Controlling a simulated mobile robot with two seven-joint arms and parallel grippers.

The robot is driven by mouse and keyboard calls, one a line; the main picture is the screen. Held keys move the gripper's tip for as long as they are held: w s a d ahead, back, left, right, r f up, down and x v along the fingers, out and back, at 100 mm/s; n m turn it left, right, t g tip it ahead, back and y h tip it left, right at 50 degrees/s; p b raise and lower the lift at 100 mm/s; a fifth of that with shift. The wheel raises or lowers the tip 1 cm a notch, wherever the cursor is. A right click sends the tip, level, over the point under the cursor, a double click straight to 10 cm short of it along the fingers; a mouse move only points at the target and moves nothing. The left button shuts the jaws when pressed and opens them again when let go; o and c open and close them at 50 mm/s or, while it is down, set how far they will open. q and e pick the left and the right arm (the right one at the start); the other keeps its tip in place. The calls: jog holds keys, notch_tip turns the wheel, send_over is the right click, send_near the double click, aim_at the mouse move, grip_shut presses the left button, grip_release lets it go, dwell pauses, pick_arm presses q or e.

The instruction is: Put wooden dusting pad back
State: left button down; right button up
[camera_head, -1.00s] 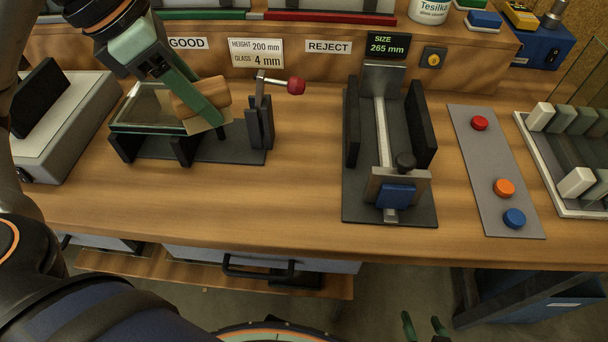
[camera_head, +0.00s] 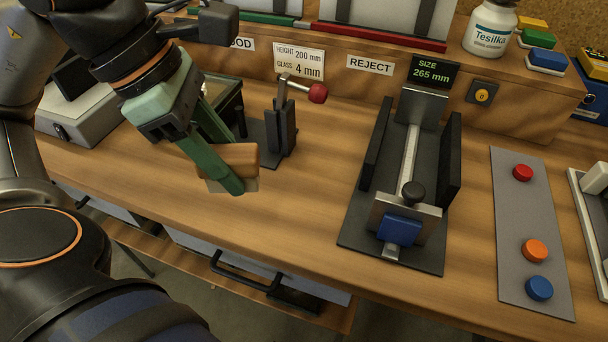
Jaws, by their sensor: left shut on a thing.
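The wooden dusting pad (camera_head: 240,157) is a brown wooden block with a pale underside. My left gripper (camera_head: 226,165), with green fingers, is shut on it and holds it over the wooden bench, left of the middle of the view. The pad is in front of the glass-holding fixture (camera_head: 268,135) and appears to be above the bench top, near its front edge. The fixture's left part and most of the glass are hidden behind my left arm and gripper. My right gripper is not in view.
A toggle clamp with a red knob (camera_head: 317,93) stands just behind the pad. A dark sizing fixture (camera_head: 400,190) with a blue block stands to the right, then a button panel (camera_head: 532,229). Bare bench (camera_head: 310,190) lies between the pad and the sizing fixture.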

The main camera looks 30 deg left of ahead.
pick_arm(q)
jog(key=w+f+p, duration=0.1)
jog(key=w+f, duration=0.1)
jog(key=w, duration=0.2)
jog(key=w+f+p, duration=0.1)
jog(key=w+f, duration=0.2)
jog(key=w, duration=0.1)
jog(key=w+f+p, duration=0.1)
jog(key=w+f, duration=0.2)
jog(key=w, duration=0.1)
jog(key=shift+d+f, duration=0.15)
jog(key=shift+d, duration=0.2)
jog(key=shift+w+f, duration=0.1)
jog(key=shift+f, duration=0.05)
jog(key=f, duration=0.4)
jog(key=shift+w, duration=0.35)
jog(key=shift+f+b, duration=0.25)
jog(key=shift+b, duration=0.2)
jog(key=c, duration=0.5)
grip_release()
jog(key=shift+r, duration=0.1)
jog(key=shift+r, duration=0.15)
